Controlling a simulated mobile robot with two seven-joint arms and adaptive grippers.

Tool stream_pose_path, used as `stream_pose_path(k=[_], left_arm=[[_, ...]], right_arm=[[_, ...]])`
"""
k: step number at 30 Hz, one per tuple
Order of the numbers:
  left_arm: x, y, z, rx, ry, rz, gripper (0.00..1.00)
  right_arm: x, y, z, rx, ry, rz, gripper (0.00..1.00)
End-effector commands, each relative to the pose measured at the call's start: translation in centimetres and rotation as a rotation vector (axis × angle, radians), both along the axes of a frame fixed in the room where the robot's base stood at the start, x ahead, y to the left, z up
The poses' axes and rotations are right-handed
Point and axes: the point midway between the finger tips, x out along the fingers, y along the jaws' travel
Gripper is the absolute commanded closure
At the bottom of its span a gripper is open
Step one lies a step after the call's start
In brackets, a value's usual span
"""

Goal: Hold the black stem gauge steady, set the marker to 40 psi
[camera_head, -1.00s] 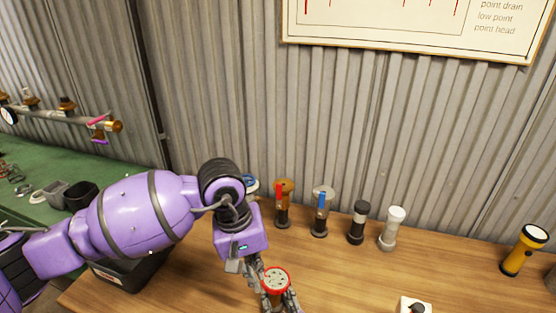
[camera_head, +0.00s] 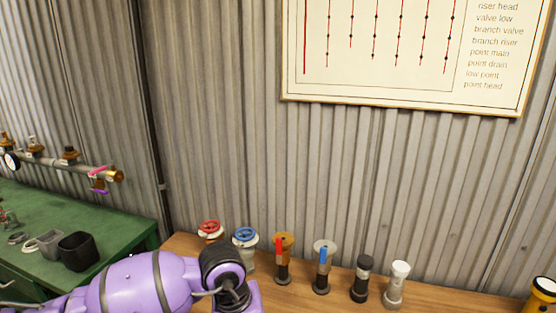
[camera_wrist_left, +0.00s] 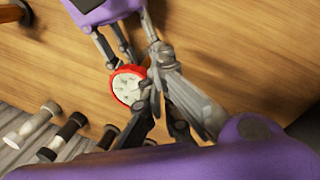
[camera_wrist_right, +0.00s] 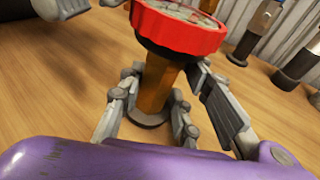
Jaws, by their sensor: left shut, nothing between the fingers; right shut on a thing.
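A gauge with a red rim and a pale face (camera_wrist_left: 128,84) stands upright on the wooden bench in the left wrist view. In the right wrist view, its red rim (camera_wrist_right: 180,30) sits on a brown, brass-like stem with a dark round base. My right gripper (camera_wrist_right: 160,78) is shut around that stem, below the rim. My left gripper (camera_wrist_left: 155,78) is shut and empty, close beside the gauge's rim; I cannot tell if it touches. The marker and the dial's numbers are too small to read. Both grippers are below the head view's edge.
Along the wall stand red-wheel (camera_head: 209,229) and blue-wheel (camera_head: 245,236) fittings, red-lever (camera_head: 284,259) and blue-lever (camera_head: 321,268) valves, a black-stemmed piece (camera_head: 361,279) and a white-topped piece (camera_head: 397,285). A green bench (camera_head: 110,225) is left.

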Motion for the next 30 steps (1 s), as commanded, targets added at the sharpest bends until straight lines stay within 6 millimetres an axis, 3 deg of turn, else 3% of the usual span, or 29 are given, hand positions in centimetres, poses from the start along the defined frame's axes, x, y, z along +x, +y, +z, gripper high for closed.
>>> stream_pose_path(k=[30], left_arm=[[0.65, -0.9, -0.27, 0.002, 0.003, 0.001, 1.0]], right_arm=[[-0.14, 0.05, -0.21, 0.001, 0.004, 0.002, 1.0]])
